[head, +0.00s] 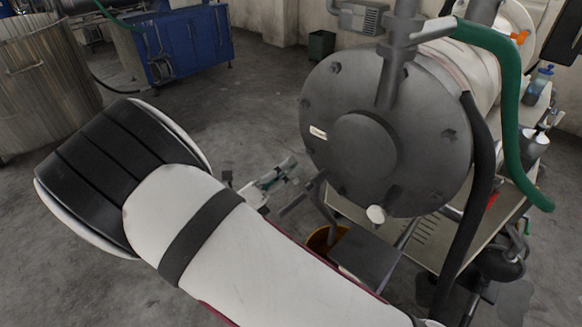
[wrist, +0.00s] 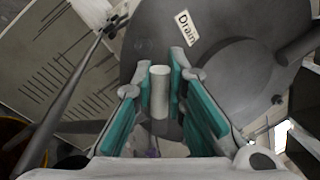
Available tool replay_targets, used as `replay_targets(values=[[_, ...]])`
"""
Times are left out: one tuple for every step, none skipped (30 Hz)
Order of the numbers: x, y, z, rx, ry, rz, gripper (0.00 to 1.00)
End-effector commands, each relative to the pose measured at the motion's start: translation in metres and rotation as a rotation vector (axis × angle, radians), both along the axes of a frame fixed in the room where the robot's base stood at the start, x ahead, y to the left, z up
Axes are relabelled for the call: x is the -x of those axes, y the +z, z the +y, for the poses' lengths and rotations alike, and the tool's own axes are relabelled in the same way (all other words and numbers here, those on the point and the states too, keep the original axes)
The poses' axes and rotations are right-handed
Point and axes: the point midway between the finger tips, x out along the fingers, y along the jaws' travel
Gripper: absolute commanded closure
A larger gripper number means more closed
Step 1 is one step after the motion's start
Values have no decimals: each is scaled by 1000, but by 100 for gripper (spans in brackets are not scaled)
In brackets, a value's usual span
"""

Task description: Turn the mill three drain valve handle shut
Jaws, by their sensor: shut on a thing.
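In the wrist view, a pale grey cylindrical handle (wrist: 159,92) stands between the teal-padded fingers of my gripper (wrist: 161,68), which are shut on it. A white label reading "Drain" (wrist: 187,28) is on the dark grey mill end just beyond the fingertips. In the head view, my gripper (head: 277,175) is low at the left edge of the mill's round end plate (head: 345,95). The held handle is too small and too covered there to make out. I cannot tell the valve's angle.
A dark bar (head: 300,196) sticks out close beside my gripper. A white knob (head: 376,213) is under the end plate. Green (head: 510,110) and black (head: 480,190) hoses hang at the right. A yellow-rimmed bucket (head: 321,240) is below.

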Motion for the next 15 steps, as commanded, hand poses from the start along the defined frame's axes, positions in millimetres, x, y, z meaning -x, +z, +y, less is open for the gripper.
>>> replay_targets(values=[[-1, -4, 1, 33, 2, 29, 100], [-1, -5, 2, 55, 1, 47, 100], [-2, -7, 3, 85, 2, 69, 100], [-2, -9, 4, 107, 3, 87, 100], [-2, -10, 4, 129, 3, 104, 100], [-3, -13, 5, 157, 3, 126, 100], [-3, -14, 5, 176, 3, 142, 100], [-3, -16, 5, 196, 3, 158, 100], [-3, -17, 6, 222, 4, 178, 100], [-4, -18, 6, 241, 4, 192, 100], [-4, -20, 7, 258, 4, 205, 100], [-4, -21, 7, 281, 4, 223, 100], [-4, -22, 7, 296, 3, 236, 100], [-5, -23, 7, 312, 3, 248, 100], [-5, -25, 7, 331, 3, 263, 100]])
